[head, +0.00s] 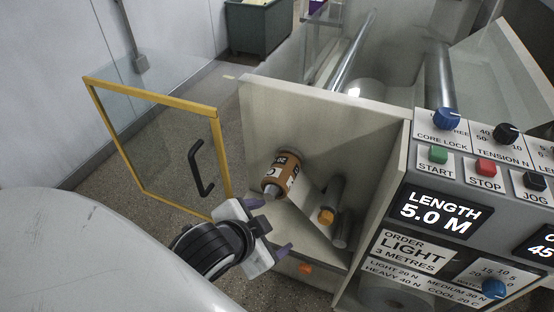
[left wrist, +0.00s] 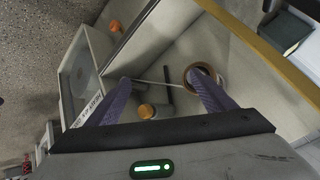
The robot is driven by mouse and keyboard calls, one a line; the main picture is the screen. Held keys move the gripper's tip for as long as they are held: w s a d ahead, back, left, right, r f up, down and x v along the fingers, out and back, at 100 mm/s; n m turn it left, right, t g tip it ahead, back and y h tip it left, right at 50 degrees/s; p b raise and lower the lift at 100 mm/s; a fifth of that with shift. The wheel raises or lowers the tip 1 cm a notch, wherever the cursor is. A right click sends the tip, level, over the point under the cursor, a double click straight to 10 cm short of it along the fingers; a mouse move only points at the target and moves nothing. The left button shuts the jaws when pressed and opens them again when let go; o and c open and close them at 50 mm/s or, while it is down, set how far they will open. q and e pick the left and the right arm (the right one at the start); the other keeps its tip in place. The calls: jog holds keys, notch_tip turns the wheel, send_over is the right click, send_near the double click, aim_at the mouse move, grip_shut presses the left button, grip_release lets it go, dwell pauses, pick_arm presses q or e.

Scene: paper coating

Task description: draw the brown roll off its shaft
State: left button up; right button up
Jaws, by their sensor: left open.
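The brown roll (head: 284,170) with dark and white lettering sits on its shaft at the back wall of the open machine bay, its near end facing down and left. In the left wrist view the roll (left wrist: 190,72) shows end-on as a brown ring, partly hidden by the right-hand finger. My left gripper (head: 270,228) is open and empty, below the roll in the head view and apart from it. Its two purple fingers also show in the left wrist view (left wrist: 160,82), with the roll near the right-hand fingertip. My right gripper is out of view.
A yellow-framed glass door (head: 155,150) with a black handle stands open at the left. A grey shaft with an orange end (head: 326,216) is right of the roll. The control panel (head: 470,170) stands at the right, reading LENGTH 5.0 M.

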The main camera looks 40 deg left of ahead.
pick_arm(q)
jog(key=w+r+m+t, duration=0.4)
jog(key=w+r+t, duration=0.1)
jog(key=w+r, duration=0.35)
jog(key=w+d+r+m+t+h, duration=0.25)
jog(key=d+r+m+t, duration=0.2)
jog(key=r, duration=0.45)
jog(key=w+d+r+m+t+h, duration=0.1)
jog(key=d+r+m+t+h, duration=0.25)
jog(key=r+m, duration=0.4)
jog(key=s+d+r+m+g+h, duration=0.45)
jog(key=d+r+m+h, duration=0.65)
jog(key=m, duration=0.5)
jog(key=s+d+f+m+g+h, duration=0.4)
jog(key=s+d+f+m+g, duration=0.3)
jog(key=m+g, duration=0.75)
jog(key=m+t+y, duration=0.2)
jog(key=m+y, duration=1.6)
jog(key=y, duration=0.4)
send_near(279, 173)
jog(key=shift+w+d+f, duration=0.2)
jog(key=shift+w+f, duration=0.15)
jog(key=shift+f, duration=0.3)
jog(key=shift+w+a+g, duration=0.1)
jog(key=shift+a+g, duration=0.2)
jog(key=shift+a, duration=0.05)
jog(key=shift+w+a+f, duration=0.1)
jog(key=shift+f, duration=0.35)
jog(key=x, duration=0.9)
jog(key=shift+w, duration=0.1)
